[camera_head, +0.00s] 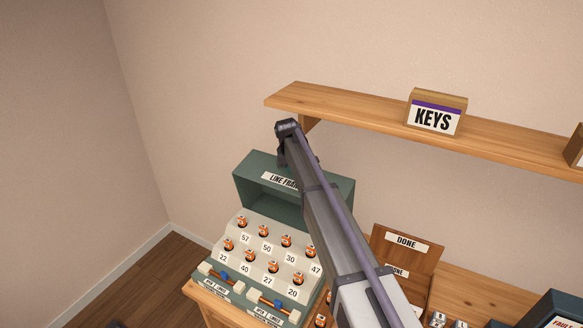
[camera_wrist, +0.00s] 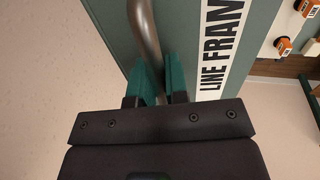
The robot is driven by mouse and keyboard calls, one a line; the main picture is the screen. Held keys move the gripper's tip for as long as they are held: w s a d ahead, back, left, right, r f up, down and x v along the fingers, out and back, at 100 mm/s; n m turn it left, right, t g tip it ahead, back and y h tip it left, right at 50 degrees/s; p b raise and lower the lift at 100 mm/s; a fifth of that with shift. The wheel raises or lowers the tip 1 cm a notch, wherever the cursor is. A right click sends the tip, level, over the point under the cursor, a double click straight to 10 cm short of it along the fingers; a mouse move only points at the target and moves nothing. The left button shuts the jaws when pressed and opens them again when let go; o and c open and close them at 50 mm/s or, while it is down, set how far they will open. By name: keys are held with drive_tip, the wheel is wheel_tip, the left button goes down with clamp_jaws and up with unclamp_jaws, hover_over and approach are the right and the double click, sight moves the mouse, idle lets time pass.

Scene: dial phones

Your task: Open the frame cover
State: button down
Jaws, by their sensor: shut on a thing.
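The frame cover (camera_head: 245,168) is a dark green lid with a white "LINE FRAM…" label, the end of which is hidden by my arm. It stands raised at the back of the line frame (camera_head: 265,262), whose rows of numbered orange-topped pieces are exposed. In the wrist view the cover (camera_wrist: 183,28) fills the upper middle, beside a curved grey handle (camera_wrist: 145,30). My gripper (camera_wrist: 160,72) has its teal fingers closed around this handle. In the head view my arm hides the handle and the fingers.
A wooden shelf (camera_head: 350,112) with a "KEYS" box (camera_head: 436,112) runs along the wall above and right of the cover. A wooden "DONE" box (camera_head: 405,250) stands right of the frame. The left side is open floor.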

drive_tip(key=c, duration=1.1)
unclamp_jaws()
drive_tip(key=shift+r+p, duration=0.3)
drive_tip(key=shift+r, duration=0.05)
drive_tip(key=shift+s+a+r+p, duration=0.15)
drive_tip(key=shift+s+r+p, duration=0.1)
drive_tip(key=shift+r+p, duration=0.45)
drive_tip(key=s+a, duration=0.2)
drive_tip(key=s, duration=0.1)
drive_tip(key=s+a, duration=0.2)
drive_tip(key=s, duration=0.1)
drive_tip(key=s+a+f, duration=0.1)
drive_tip(key=s+a, duration=0.1)
drive_tip(key=s, duration=0.2)
drive_tip(key=shift+s+b, duration=0.1)
drive_tip(key=shift+b, duration=0.3)
drive_tip(key=shift+c, duration=0.6)
